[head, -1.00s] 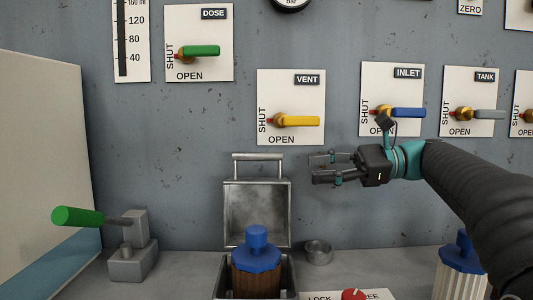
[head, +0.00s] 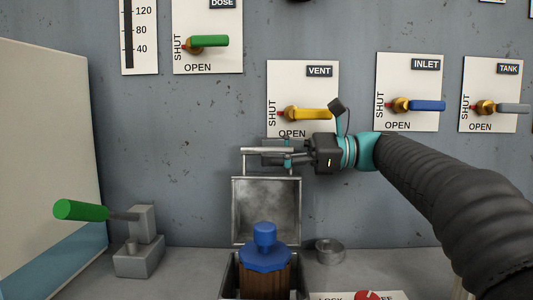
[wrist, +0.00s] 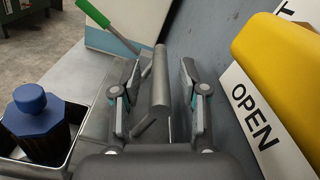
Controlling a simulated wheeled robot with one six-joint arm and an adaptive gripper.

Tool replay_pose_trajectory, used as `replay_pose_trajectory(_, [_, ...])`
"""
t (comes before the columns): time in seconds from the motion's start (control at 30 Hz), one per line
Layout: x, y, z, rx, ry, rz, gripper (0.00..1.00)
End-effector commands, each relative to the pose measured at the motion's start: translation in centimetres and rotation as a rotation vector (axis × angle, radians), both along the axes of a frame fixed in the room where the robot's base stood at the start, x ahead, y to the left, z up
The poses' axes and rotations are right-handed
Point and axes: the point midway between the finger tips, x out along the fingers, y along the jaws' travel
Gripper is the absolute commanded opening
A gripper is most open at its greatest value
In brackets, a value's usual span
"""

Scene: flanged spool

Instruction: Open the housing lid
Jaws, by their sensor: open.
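The housing (head: 228,281) is a metal box on the bench with its lid (head: 266,211) standing upright at the back, open. A blue-capped brown cartridge (head: 265,260) stands inside it; it also shows in the wrist view (wrist: 38,122). The lid's bar handle (head: 256,150) runs along the lid's top edge. My gripper (head: 276,153) is at the handle, coming from the right. In the wrist view the handle bar (wrist: 160,80) lies between the two open fingers, with gaps on both sides.
The yellow VENT lever (head: 308,114) is just above my gripper and close on the right in the wrist view (wrist: 280,80). A green-handled lever (head: 82,211) stands at left. A small metal cup (head: 329,251) and a red knob (head: 367,296) are right of the housing.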

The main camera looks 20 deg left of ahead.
Motion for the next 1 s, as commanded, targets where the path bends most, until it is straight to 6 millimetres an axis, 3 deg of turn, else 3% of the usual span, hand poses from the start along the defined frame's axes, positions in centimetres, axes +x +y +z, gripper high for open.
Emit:
replay_pose_trajectory(0.2, [-0.3,1.4,0.0,0.0,0.0,-0.001,0.43])
replay_pose_trajectory(0.47, [-0.4,1.5,0.0,0.0,0.0,-0.001,0.43])
replay_pose_trajectory(0.5, [-0.4,1.5,0.0,0.0,0.0,-0.001,0.41])
replay_pose_trajectory(0.67, [-0.4,1.5,0.0,0.0,0.0,-0.001,0.01])
replay_pose_trajectory(1.0, [-1.1,2.1,0.1,0.003,-0.017,0.014,0.0])
